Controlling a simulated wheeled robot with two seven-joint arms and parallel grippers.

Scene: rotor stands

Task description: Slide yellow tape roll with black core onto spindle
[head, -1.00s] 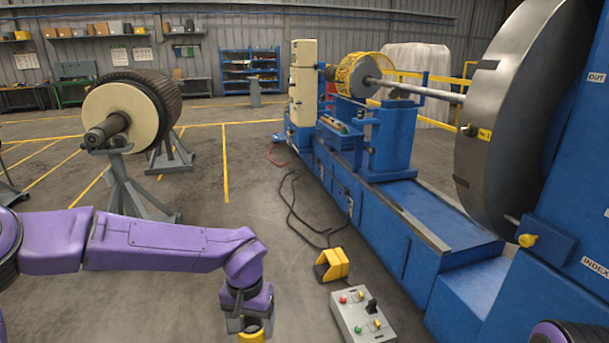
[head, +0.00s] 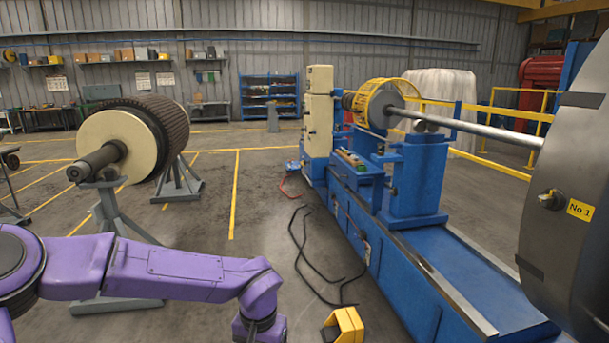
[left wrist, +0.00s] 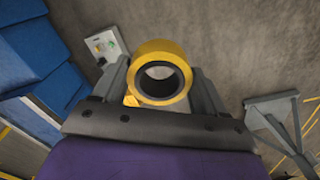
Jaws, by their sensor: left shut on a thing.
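The yellow tape roll with black core (left wrist: 160,48) shows in the left wrist view, its hole facing the camera. My left gripper (left wrist: 160,76) is shut on it, one grey finger on each side. A long steel shaft (head: 470,125) runs across the blue machine to a large dark disc (head: 575,190). A short peg (head: 551,200) sticks out of the disc beside a yellow "No 1" label. I cannot tell which of these is the spindle. My right gripper is out of view.
The blue machine bed (head: 475,265) fills the right side. A large rotor (head: 130,135) rests on grey stands at left. A grey control box (left wrist: 105,46) shows in the wrist view.

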